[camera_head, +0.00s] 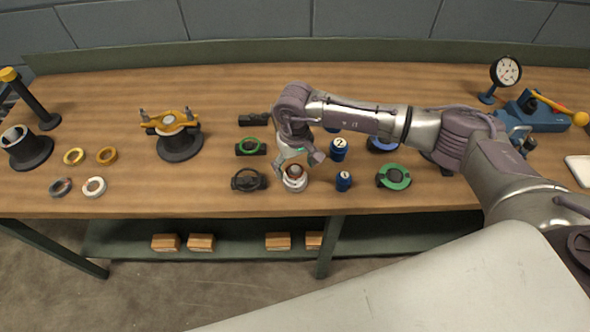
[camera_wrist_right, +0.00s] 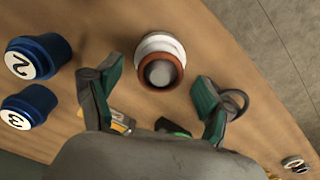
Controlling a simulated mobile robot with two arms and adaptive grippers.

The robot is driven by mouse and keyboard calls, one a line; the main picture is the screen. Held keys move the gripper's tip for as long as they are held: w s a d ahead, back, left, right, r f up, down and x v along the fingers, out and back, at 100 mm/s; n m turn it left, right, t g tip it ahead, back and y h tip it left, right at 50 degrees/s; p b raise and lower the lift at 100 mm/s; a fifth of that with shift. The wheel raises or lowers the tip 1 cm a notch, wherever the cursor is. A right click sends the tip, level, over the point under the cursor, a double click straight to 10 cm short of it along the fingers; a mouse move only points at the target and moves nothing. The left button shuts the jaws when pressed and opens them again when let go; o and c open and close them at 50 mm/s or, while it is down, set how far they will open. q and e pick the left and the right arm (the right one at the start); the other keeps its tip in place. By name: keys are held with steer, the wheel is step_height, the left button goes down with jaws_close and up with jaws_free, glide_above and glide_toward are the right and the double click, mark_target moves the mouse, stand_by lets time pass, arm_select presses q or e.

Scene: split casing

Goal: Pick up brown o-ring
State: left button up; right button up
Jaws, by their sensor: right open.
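The brown o-ring (camera_wrist_right: 177,80) sits around a grey domed centre on a white round part (camera_wrist_right: 160,41) in the right wrist view. In the head view the o-ring shows only as a small brown band on the white part (camera_head: 295,184) near the table's front edge. My right gripper (camera_head: 299,163) is just above this part, pointing down. In the right wrist view its green-padded fingers (camera_wrist_right: 158,80) are open and spread to either side of the o-ring, with nothing between them held. My left gripper is not in view.
Blue caps marked 2 (camera_head: 338,149) and 3 (camera_head: 344,181) stand close to the right. A black handwheel part (camera_head: 248,180) lies close to the left. A green ring part (camera_head: 393,177) is further right. Loose yellow rings (camera_head: 74,156) lie far left. The wooden table (camera_head: 225,95) has free room behind.

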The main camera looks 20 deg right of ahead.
steer(key=c, duration=0.8)
steer(key=shift+c, duration=0.2)
